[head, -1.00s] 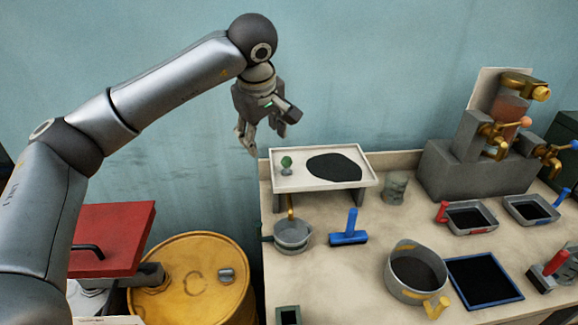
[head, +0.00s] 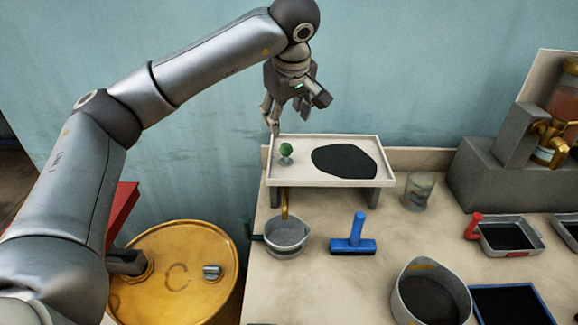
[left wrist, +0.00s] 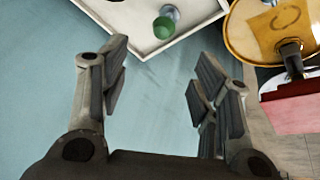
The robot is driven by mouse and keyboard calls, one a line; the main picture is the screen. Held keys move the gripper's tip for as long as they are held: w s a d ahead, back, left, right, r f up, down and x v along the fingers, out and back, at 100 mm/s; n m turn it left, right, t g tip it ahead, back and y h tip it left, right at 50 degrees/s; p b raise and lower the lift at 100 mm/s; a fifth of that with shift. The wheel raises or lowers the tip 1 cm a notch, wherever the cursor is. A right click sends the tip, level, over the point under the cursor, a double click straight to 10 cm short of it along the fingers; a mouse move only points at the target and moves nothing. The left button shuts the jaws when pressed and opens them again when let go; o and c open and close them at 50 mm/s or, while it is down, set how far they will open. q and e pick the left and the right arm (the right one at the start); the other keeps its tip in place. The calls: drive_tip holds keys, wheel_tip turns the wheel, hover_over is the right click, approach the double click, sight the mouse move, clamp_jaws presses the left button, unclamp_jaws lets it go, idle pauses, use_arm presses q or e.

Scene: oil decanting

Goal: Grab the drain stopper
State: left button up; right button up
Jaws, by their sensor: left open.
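The drain stopper, with a green knob (head: 286,150) on a small grey base, stands upright at the left end of the white raised tray (head: 325,182). In the left wrist view the green knob (left wrist: 163,28) shows beyond the fingers, near the tray's edge (left wrist: 150,54). My left gripper (head: 285,117) is open and empty, pointing down behind and above the tray's left back corner. In the left wrist view its fingers (left wrist: 160,76) are spread apart, with a gap between them and the stopper. My right gripper is not in view.
A dark oil puddle (head: 343,160) covers the tray's right part. A small pot (head: 286,234) stands below the tray's spout, beside a blue squeegee (head: 355,234). A grey canister (head: 418,190) stands right of the tray. A yellow drum (head: 170,275) is left of the table.

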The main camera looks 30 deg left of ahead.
sight(286, 146)
use_arm(q)
drive_tip(key=x, duration=0.6)
drive_tip(key=shift+s+d+f, duration=0.15)
drive_tip(key=shift+f, duration=0.65)
drive_tip(key=p+x, duration=0.1)
drive_tip(key=x, duration=0.3)
drive_tip(key=shift+f+p, duration=0.3)
drive_tip(key=shift+p, duration=0.1)
drive_tip(key=shift+w+f, duration=0.25)
drive_tip(key=shift+f, duration=0.1)
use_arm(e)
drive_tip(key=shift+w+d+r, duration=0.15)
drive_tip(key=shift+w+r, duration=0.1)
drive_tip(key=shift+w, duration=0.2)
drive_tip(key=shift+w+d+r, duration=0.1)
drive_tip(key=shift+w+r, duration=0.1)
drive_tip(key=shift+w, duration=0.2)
use_arm(q)
drive_tip(key=shift+c, duration=0.4)
drive_tip(key=shift+r, duration=0.1)
drive_tip(key=c, duration=1.2)
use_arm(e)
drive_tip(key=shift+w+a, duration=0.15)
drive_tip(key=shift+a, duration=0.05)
